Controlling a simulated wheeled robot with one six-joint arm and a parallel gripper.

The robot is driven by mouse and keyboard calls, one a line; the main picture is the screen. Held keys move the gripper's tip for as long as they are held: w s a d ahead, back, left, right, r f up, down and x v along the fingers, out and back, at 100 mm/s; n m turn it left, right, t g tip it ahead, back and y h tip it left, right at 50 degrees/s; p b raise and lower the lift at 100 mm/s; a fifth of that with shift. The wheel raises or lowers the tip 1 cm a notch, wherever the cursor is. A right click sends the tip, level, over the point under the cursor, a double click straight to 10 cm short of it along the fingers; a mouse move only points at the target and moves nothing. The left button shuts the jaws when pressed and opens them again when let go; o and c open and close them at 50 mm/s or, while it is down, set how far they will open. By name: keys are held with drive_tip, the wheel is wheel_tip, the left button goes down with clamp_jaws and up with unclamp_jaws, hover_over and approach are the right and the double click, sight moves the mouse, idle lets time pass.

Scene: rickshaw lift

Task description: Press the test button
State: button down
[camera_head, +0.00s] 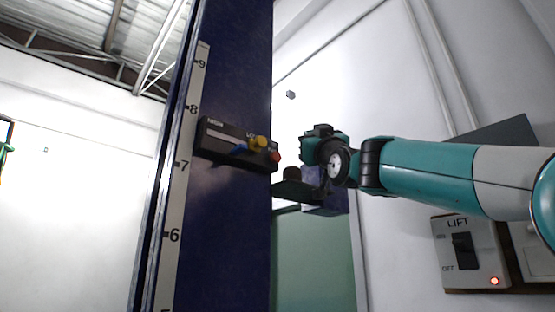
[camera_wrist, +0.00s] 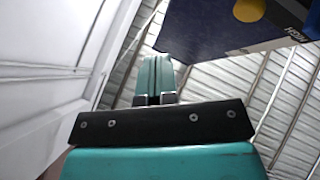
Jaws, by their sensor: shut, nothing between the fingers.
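A dark control box (camera_head: 222,140) is mounted on the blue column. It carries a yellow button (camera_head: 259,142), a red button (camera_head: 275,156) at its right end and a blue part (camera_head: 238,149). Its small lettering is too blurred to tell which is the test button. My gripper (camera_head: 306,147) is to the right of the box, apart from it in the picture. In the wrist view my gripper's teal fingers (camera_wrist: 155,75) are together and empty. The yellow button (camera_wrist: 249,9) shows there at the top right, with a blue part (camera_wrist: 309,24) beside it.
The tall blue column (camera_head: 225,240) has a numbered scale (camera_head: 181,165) along its left edge. A LIFT switch panel (camera_head: 470,252) with a lit red lamp (camera_head: 494,281) is on the wall at lower right, below my arm. A green panel (camera_head: 313,262) shows behind the column.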

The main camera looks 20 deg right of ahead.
sight(276, 158)
idle(0.3)
drive_tip(key=w+a+p, duration=0.2)
drive_tip(key=w+p, duration=0.3)
drive_tip(key=w, duration=0.3)
drive_tip(key=shift+w+a, duration=0.15)
drive_tip(key=shift+w, duration=0.1)
drive_tip(key=shift+w, duration=0.1)
idle(1.9)
drive_tip(key=shift+w+a, duration=0.1)
drive_tip(key=shift+w, duration=0.2)
drive_tip(key=shift+w+a, duration=0.1)
drive_tip(key=shift+w, duration=0.35)
idle(0.6)
drive_tip(key=shift+s, duration=0.15)
drive_tip(key=shift+s+d+b, duration=0.25)
drive_tip(key=shift+s+b, duration=0.45)
drive_tip(key=shift+b, duration=0.1)
